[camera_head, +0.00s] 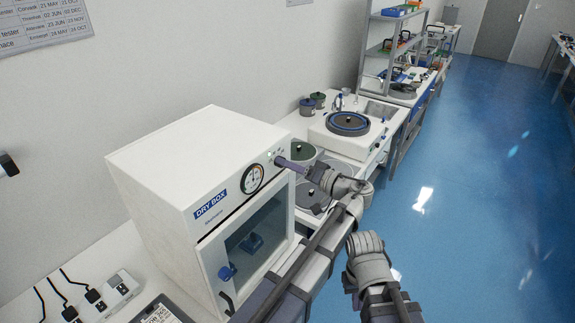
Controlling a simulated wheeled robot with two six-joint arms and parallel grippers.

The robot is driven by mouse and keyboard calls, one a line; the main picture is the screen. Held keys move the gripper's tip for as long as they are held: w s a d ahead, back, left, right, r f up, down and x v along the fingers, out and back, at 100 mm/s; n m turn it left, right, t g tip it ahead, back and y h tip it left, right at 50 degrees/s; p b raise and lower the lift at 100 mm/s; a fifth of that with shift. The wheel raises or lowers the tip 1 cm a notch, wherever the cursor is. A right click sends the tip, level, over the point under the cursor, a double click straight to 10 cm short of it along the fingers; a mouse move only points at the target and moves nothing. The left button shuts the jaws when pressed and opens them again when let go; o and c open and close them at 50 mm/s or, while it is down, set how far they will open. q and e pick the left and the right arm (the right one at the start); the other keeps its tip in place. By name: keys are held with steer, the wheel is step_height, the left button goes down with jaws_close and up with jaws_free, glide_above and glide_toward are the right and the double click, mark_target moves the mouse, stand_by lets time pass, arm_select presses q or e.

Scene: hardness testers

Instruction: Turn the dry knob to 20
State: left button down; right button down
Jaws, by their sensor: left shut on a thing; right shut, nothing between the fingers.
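The white dry box (168,160) stands on the bench at the left, with a blue DRY BOX label and a round dial (252,179) on its upper front. My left gripper (281,161) is at the right end of that front panel, to the right of the dial. It is shut on the dry knob, which its fingers mostly hide. The dial's reading is too small to tell. My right arm's wrist (367,262) shows at lower centre, apart from the box, but its fingers cannot be made out.
Power sockets (112,293) and cables lie at lower left. Grinding machines (348,124) and pots stand behind my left arm. The blue floor (470,220) is clear at the right.

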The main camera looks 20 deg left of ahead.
arm_select(q)
steer(key=shift+s+f+n, duration=0.1)
steer(key=shift+f+n, duration=0.05)
steer(key=shift+n, duration=0.35)
steer(key=c, duration=0.5)
jaws_free()
